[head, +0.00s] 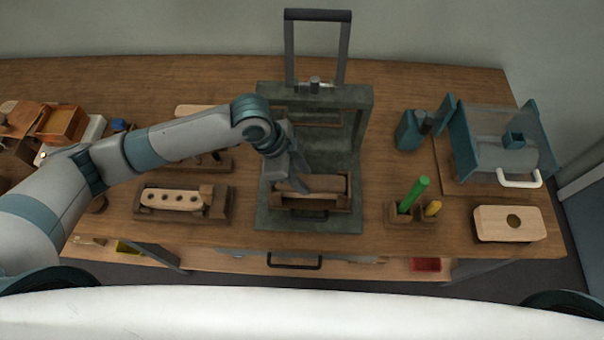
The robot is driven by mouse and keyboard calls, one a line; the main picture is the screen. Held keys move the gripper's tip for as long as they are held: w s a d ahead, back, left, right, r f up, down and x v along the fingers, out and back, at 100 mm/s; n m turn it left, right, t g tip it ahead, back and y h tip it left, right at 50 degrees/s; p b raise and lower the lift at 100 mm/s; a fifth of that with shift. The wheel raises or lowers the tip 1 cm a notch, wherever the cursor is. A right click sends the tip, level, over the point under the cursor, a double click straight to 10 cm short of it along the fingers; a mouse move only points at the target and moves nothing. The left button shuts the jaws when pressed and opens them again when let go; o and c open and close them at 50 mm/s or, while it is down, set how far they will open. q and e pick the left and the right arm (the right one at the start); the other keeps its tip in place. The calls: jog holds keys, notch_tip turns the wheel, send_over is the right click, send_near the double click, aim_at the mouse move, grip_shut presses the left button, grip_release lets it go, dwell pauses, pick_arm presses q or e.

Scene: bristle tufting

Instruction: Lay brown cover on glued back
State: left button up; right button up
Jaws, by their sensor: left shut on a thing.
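My left gripper (299,184) is over the lower bed of the dark green press (267,216), pointing down. It is shut on the brown cover (327,183), a flat brown piece lying lengthwise at the brown wooden holder (338,204) on that bed. The gripper hides part of the cover. The glued back is not distinguishable under the cover, and I cannot tell whether the two touch. My right gripper is not in view.
A pale block with several holes (174,199) sits in a wooden fixture left of the press. A green and a yellow peg (415,192) stand right of it.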

pick_arm(q)
jog(key=shift+f, duration=0.4)
jog(key=o, duration=1.5)
jog(key=shift+r, duration=0.1)
jog(key=shift+p+v, duration=1.85)
jog(key=shift+p, duration=0.1)
jog(key=shift+p+v, duration=1.95)
jog(key=shift+v, duration=0.1)
jog(key=shift+s+a, duration=0.1)
